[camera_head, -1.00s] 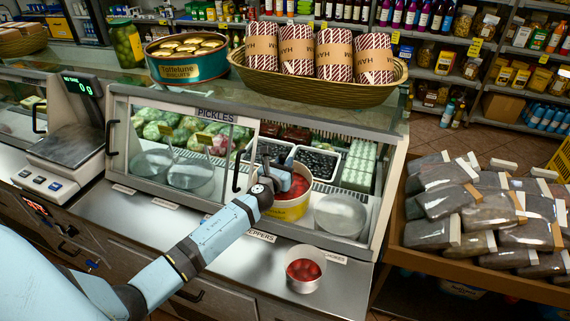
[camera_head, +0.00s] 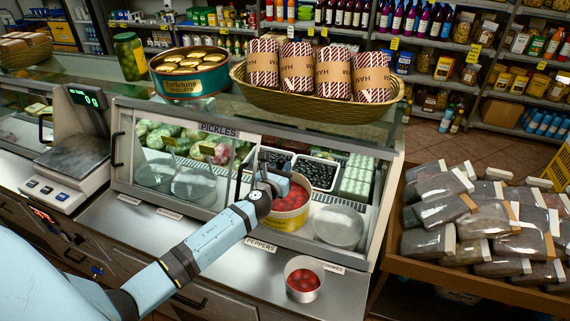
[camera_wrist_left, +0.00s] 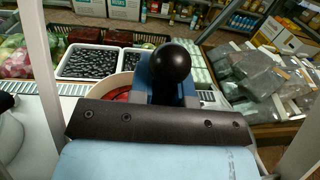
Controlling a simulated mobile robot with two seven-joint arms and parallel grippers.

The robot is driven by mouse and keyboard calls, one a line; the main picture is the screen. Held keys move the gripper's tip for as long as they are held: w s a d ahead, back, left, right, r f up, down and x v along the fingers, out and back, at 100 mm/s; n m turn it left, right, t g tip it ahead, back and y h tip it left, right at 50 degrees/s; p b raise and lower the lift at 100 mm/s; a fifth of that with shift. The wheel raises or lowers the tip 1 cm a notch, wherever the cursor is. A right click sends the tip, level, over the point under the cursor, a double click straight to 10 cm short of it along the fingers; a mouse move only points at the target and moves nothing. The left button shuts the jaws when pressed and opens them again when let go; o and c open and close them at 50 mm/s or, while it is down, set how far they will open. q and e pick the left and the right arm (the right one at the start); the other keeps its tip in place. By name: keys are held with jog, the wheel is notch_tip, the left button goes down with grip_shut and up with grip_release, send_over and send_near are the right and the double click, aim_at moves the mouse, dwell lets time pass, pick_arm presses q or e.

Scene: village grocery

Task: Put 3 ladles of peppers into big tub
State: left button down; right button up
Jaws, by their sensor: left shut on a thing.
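A large yellow and white bucket (camera_head: 291,218) of red peppers (camera_head: 297,194) stands in the open part of the pickle case, behind the "PEPPERS" label. My left gripper (camera_head: 273,178) is at the bucket's left side, over its rim. It is shut on what looks like a ladle, whose round black knob (camera_wrist_left: 170,62) shows in the left wrist view. The ladle's bowl is hidden, so I cannot tell whether it holds peppers. A white tub (camera_head: 304,291) with red peppers in it stands on the steel counter in front. My right gripper is not in view.
A clear round lid (camera_head: 338,226) is right of the bucket. A basket of hams (camera_head: 318,95) stands on top. A scale (camera_head: 66,165) is left, and a crate of bagged goods (camera_head: 470,270) right. The counter around the white tub is clear.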

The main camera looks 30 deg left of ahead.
pick_arm(q)
jog(key=s+d+r+p, duration=0.1)
jog(key=s, duration=0.5)
jog(key=s+d+r+p, duration=0.1)
jog(key=s+d+p, duration=0.1)
jog(key=s, duration=0.5)
jog(key=shift+r, duration=0.4)
jog(key=shift+w+d, duration=0.1)
